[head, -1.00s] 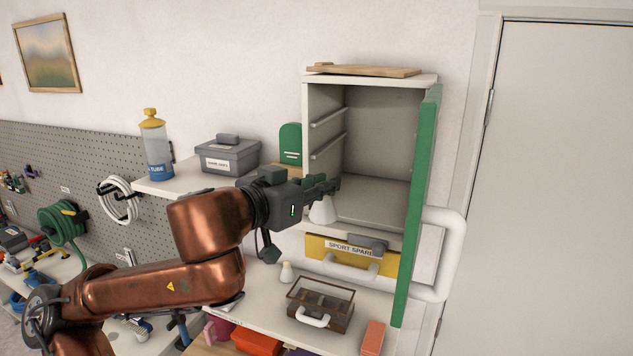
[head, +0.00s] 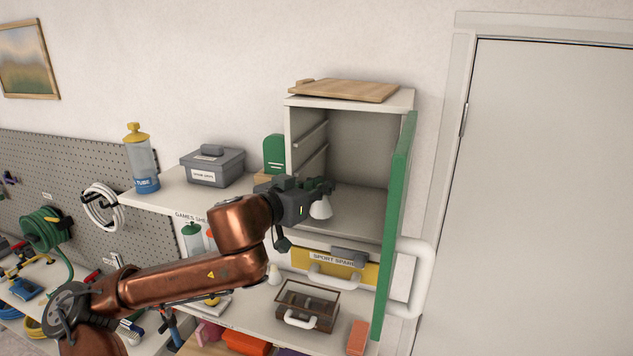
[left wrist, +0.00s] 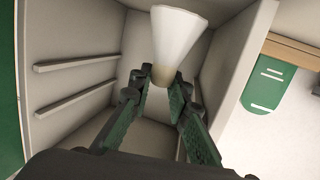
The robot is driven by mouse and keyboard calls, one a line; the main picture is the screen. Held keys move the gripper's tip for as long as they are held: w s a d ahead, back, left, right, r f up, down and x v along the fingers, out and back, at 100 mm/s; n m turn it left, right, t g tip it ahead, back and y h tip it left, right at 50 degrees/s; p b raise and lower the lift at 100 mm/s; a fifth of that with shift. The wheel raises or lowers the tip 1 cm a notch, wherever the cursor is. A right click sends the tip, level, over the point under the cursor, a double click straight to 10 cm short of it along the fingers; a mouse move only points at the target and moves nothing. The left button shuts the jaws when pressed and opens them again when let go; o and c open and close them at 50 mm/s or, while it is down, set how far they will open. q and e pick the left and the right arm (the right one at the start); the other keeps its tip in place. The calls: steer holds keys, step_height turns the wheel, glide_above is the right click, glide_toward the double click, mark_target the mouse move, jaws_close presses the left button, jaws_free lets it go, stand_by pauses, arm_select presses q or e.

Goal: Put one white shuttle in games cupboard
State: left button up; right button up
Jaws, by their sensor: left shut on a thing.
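My left gripper (head: 322,187) is shut on a white shuttle (head: 321,208) at the front opening of the cupboard (head: 292,122). The shuttle hangs below the fingers with its wide skirt down. In the left wrist view the fingers (left wrist: 162,82) pinch the shuttle's tan tip, and its white skirt (left wrist: 178,38) points away from them. The cupboard's green door (head: 396,225) stands open on the right. Its inside looks empty, with ledges (left wrist: 75,62) on one side wall. A second small white shuttle (head: 275,275) stands on the lower counter. My right gripper is out of view.
A yellow "SPORT SPARES" drawer (head: 350,270) lies below the cupboard. A clear-lidded brown box (head: 307,305) and an orange block (head: 357,338) sit on the counter. A grey box (head: 212,166) and a blue bottle (head: 142,160) stand on the shelf at left.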

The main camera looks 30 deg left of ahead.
arm_select(q)
steer(key=shift+w+a+p, duration=0.15)
steer(key=shift+w+p, duration=0.3)
steer(key=shift+w, duration=0.4)
steer(key=shift+w+a+f, duration=0.1)
steer(key=shift+w, duration=0.2)
steer(key=shift+s+f+b, duration=0.1)
steer(key=shift+f+b, duration=0.75)
steer(key=shift+f, duration=0.2)
steer(key=o, duration=0.9)
steer(key=shift+o, duration=0.8)
steer(key=o, duration=0.4)
steer(key=shift+d, duration=0.25)
steer(key=shift+r, duration=0.1)
